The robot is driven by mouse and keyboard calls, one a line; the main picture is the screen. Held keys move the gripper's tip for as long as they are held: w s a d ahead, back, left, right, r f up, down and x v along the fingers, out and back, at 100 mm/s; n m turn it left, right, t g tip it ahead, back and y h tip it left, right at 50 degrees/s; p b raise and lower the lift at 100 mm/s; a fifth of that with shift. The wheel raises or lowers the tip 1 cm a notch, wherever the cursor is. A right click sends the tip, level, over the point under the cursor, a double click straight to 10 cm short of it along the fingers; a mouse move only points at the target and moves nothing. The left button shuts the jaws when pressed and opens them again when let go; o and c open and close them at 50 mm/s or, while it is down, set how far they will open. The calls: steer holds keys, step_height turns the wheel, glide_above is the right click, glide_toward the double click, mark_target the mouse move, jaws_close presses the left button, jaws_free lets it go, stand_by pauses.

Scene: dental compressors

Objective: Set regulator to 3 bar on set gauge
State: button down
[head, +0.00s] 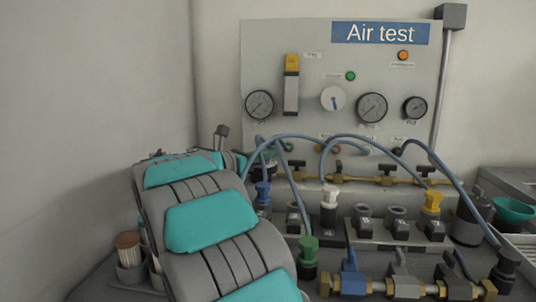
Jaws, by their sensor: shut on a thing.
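The grey panel under the "Air test" sign carries three round gauges: a left gauge (259,105), a middle gauge (372,107) and a smaller right gauge (415,108). Their labels and needle readings are too small to read. Knob-topped units stand below, with blue (262,191), white (330,195), yellow (432,201) and green (308,246) caps. I cannot tell which is the regulator. My teal and grey arm rises from the bottom toward the panel's lower left. My gripper is hidden behind the arm, so what it holds is not seen.
A white dial with a blue pointer (333,99) and a yellow-topped flow tube (291,84) are on the panel. Blue hoses (349,137) arch over the brass manifold (385,180). Brass fittings (405,287) crowd the front right. A brush cup (130,257) stands left of my arm.

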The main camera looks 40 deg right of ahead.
steer(key=shift+m+g, duration=0.3)
steer(key=shift+g, duration=0.2)
steer(key=shift+s+r+m+g+y, duration=0.15)
steer(key=shift+m+g, duration=0.45)
steer(key=shift+g, duration=0.3)
steer(key=shift+s+f+m+g+y, duration=0.15)
steer(key=shift+m+g, duration=0.45)
steer(key=shift+g, duration=0.3)
steer(key=shift+r, duration=0.1)
steer(key=c, duration=0.9)
jaws_free()
steer(key=shift+r, duration=1.75)
steer(key=shift+s+a, duration=0.65)
steer(key=shift+s, duration=0.2)
steer(key=s+a, duration=0.2)
steer(key=s, duration=0.2)
steer(key=s+a+r+b, duration=0.1)
steer(key=s+a, duration=0.4)
steer(key=s, duration=0.2)
steer(key=shift+s+a+r, duration=0.15)
steer(key=shift+s+a, duration=0.15)
steer(key=shift+a, duration=0.1)
